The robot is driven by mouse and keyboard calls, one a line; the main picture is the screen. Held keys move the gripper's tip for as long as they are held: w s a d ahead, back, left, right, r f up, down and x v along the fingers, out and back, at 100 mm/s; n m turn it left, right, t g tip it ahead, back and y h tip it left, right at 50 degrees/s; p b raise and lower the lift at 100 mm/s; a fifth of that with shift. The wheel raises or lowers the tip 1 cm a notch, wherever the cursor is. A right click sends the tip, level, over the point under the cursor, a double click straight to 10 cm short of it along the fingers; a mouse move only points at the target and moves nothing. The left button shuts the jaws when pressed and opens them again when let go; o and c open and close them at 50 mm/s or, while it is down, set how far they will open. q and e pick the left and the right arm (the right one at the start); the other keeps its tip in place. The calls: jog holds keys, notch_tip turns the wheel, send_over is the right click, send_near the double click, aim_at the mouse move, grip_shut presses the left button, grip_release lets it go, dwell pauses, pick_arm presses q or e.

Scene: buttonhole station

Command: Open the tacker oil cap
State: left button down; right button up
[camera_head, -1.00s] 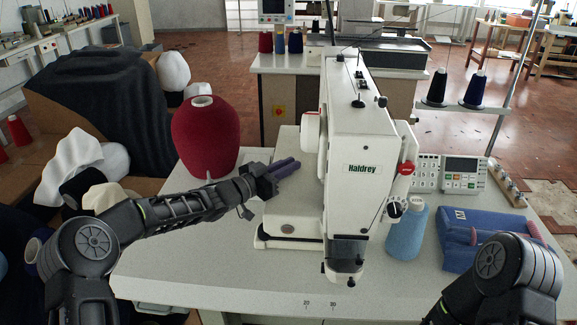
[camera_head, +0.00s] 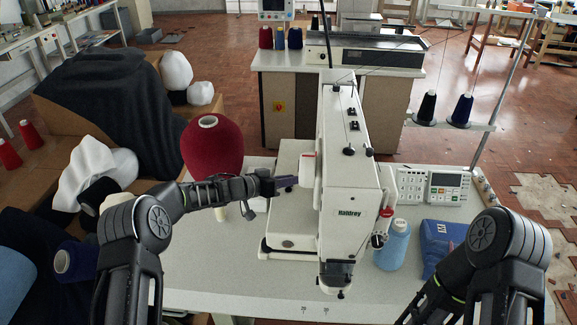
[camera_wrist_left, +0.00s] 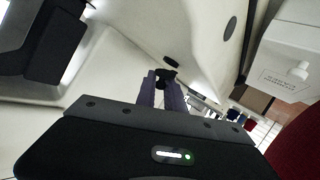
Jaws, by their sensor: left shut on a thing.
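The tacker (camera_head: 345,185) is a white machine marked Haldrey on the table, in the middle of the head view. In the left wrist view the left gripper (camera_wrist_left: 166,86) is shut on a small black part, the oil cap (camera_wrist_left: 166,75), against the white body. The cap's lower part is hidden by the fingers. In the head view the cap cannot be made out. My right arm shows at the right, but its gripper is out of view.
A dark red thread cone (camera_head: 212,150) stands left of the tacker, behind my left forearm. The front of the table (camera_head: 230,270) is clear.

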pick_arm(q)
jog(key=shift+w+r+n+g+p, duration=0.1)
jog(key=shift+w+n+g+p, duration=0.1)
jog(key=shift+n+g+p, duration=0.4)
pick_arm(e)
jog(key=shift+a+v, duration=0.1)
jog(key=shift+v, duration=0.55)
jog(key=shift+a+v, duration=0.15)
jog(key=shift+v, duration=0.5)
pick_arm(q)
jog(key=c, duration=1.5)
grip_release()
jog(key=shift+o, duration=0.2)
